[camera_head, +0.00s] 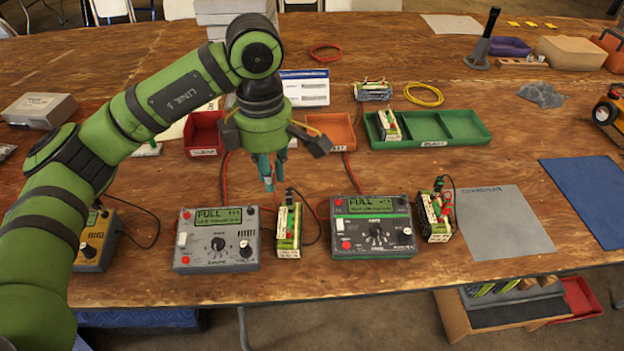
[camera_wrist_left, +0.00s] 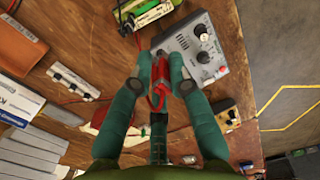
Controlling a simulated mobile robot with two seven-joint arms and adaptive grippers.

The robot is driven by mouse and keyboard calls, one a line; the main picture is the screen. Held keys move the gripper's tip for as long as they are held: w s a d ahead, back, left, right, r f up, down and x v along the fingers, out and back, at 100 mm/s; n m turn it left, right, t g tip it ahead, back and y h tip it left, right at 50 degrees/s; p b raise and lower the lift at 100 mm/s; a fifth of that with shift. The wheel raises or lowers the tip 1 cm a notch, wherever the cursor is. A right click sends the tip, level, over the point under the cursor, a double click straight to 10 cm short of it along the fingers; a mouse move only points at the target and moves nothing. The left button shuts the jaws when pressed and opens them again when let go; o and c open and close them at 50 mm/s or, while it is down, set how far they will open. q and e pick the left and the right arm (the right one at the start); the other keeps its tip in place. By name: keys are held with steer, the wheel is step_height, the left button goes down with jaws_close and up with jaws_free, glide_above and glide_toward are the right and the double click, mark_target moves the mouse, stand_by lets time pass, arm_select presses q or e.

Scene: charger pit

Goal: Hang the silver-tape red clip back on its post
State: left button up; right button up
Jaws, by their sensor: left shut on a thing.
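My left gripper (camera_head: 268,178) points down over the table, behind the grey charger. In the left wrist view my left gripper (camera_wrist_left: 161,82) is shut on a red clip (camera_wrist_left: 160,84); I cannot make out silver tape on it. The grey charger (camera_head: 218,252) reads FULL and also shows in the wrist view (camera_wrist_left: 191,31), beyond the fingertips. A dark green-rimmed charger (camera_head: 352,238) to its right also reads FULL. I cannot make out the clip's post. My right gripper is not in view.
Battery packs stand beside the grey charger (camera_head: 288,230) and the dark charger (camera_head: 436,216). A yellow charger (camera_head: 91,254) is partly behind my arm. Red (camera_head: 204,152), orange (camera_head: 352,149) and green (camera_head: 440,143) trays lie behind. A grey mat (camera_head: 505,222) at right is bare.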

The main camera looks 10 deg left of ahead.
arm_select(q)
steer(key=s+a+f+b, duration=0.1)
steer(key=a+b, duration=0.1)
steer(key=a, duration=0.7)
steer(key=s+a+f+b, duration=0.1)
steer(key=a+b, duration=0.2)
steer(key=a, duration=0.7)
steer(key=shift+a+f, duration=0.15)
steer(key=shift+f, duration=0.1)
